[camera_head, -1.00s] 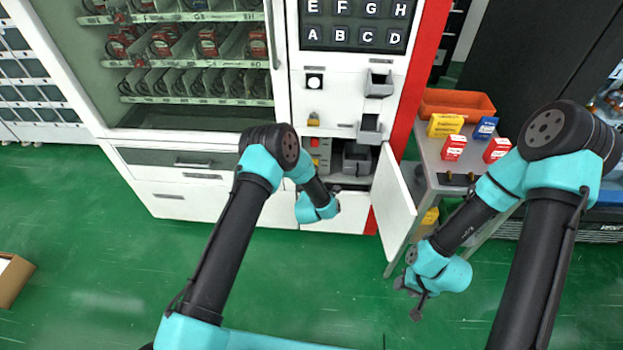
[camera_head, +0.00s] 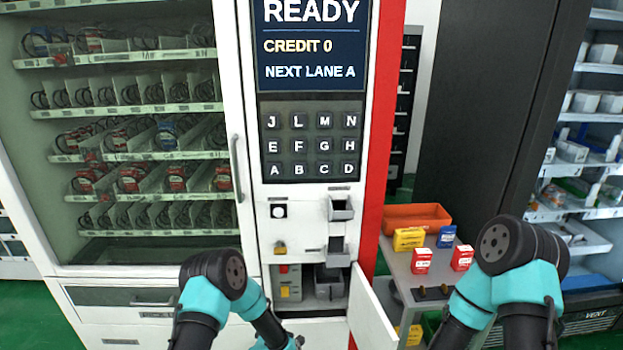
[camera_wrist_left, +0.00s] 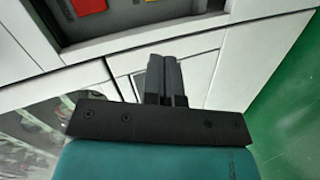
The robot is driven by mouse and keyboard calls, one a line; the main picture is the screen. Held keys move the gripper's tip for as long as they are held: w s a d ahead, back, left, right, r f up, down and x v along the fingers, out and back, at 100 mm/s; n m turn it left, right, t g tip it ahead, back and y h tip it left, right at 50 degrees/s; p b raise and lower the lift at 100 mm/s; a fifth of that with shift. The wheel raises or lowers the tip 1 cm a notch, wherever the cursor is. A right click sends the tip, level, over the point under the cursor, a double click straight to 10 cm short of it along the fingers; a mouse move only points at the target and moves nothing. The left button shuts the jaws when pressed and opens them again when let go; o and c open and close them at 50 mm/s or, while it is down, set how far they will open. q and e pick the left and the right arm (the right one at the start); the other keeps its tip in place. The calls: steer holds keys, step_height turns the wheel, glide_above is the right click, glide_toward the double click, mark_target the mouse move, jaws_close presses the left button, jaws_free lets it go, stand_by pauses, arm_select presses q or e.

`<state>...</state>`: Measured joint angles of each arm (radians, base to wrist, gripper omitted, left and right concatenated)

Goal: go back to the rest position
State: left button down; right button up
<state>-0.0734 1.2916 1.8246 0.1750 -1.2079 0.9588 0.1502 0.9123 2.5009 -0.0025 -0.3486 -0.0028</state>
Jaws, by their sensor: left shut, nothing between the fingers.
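My left gripper (camera_wrist_left: 165,78) is shut and empty in the left wrist view, in front of the white lower panels of the vending machine (camera_wrist_left: 205,60). In the head view my left arm comes up from the bottom, left of the open service compartment (camera_head: 308,288), and its fingers are out of the picture. My right arm comes up at the lower right, in front of the small side table, and its gripper is below the picture edge. The machine's screen (camera_head: 312,45) reads READY, CREDIT 0, NEXT LANE A.
The compartment's white door (camera_head: 372,315) stands open toward me, between my two arms. Right of it a grey side table (camera_head: 400,268) holds an orange tray (camera_head: 415,217), yellow, blue and red boxes. A dark cabinet (camera_head: 475,120) and stocked shelves (camera_head: 590,130) stand at the right.

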arm_select(q)
steer(key=s+a+m+g+h, duration=0.1)
steer(key=s+m+g, duration=0.3)
steer(key=s, duration=0.7)
steer(key=s+a+r+m+g+h, duration=0.1)
steer(key=s+a+m+g, duration=0.3)
steer(key=s, duration=0.7)
steer(key=s+a+r+m+g+h, duration=0.1)
steer(key=s+a+m+g, duration=0.2)
steer(key=s, duration=0.8)
steer(key=shift+s+a+m+g+h, duration=0.2)
steer(key=shift+s+m+g+h, duration=0.15)
steer(key=shift+m+g, duration=0.75)
